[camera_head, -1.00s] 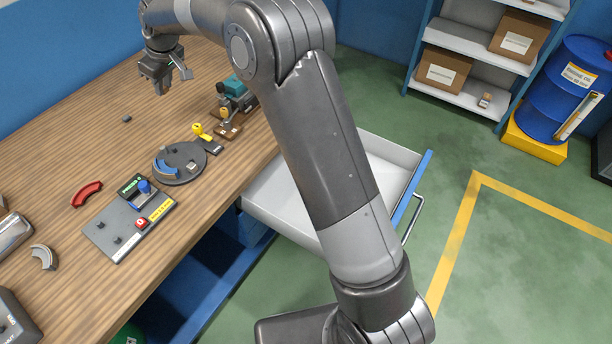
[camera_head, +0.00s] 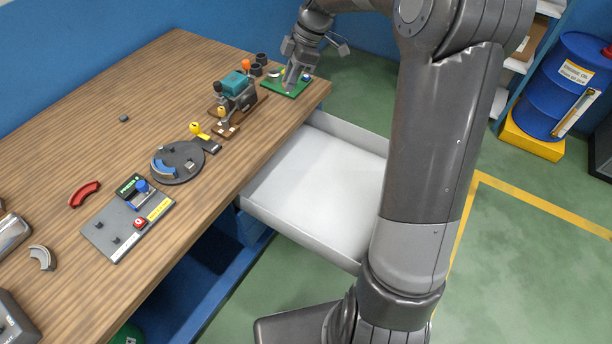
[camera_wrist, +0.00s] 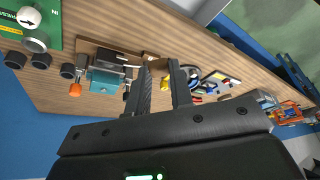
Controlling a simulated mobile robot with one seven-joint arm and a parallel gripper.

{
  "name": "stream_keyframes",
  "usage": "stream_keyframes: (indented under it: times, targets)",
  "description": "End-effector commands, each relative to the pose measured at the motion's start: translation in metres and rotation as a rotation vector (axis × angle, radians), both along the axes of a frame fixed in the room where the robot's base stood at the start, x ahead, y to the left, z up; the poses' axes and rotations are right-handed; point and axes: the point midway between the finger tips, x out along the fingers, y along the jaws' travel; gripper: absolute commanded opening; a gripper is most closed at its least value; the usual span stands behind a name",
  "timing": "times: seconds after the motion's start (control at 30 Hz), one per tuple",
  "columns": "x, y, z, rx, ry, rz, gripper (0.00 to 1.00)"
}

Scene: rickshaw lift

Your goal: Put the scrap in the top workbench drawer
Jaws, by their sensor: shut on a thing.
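The top workbench drawer (camera_head: 318,185) is pulled out at the right side of the bench in the head view. Its pale inside looks empty, and my arm covers its right end. My gripper (camera_head: 290,84) appears above the bench's far right corner, in front of the green board and beyond the drawer. In the wrist view my gripper (camera_wrist: 159,66) has its two dark fingers a small gap apart, shut on the scrap. The scrap itself is hardly distinguishable between the fingers.
The workbench (camera_head: 75,130) carries a teal vise (camera_head: 236,85), a green board (camera_head: 300,88), dark cups, a round grey plate (camera_head: 178,165) and a grey panel (camera_head: 125,220). A blue drum (camera_head: 565,85) stands at the right. Green floor lies right of the drawer.

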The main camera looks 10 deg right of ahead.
Motion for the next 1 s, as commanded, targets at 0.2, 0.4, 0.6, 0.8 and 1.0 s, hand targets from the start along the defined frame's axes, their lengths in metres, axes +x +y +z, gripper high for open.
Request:
stream_keyframes:
  times: [0.2, 0.4, 0.6, 0.8, 1.0]
  targets:
    - [-0.057, -0.070, 0.001, -0.001, 0.001, 0.188, 0.00]
    - [-0.119, -0.118, -0.001, -0.002, 0.002, 0.376, 0.00]
    - [-0.181, -0.151, -0.005, -0.001, 0.003, 0.550, 0.00]
    - [-0.225, -0.165, -0.009, -0.001, 0.002, 0.670, 0.00]
    - [-0.258, -0.173, -0.012, -0.001, 0.002, 0.752, 0.00]
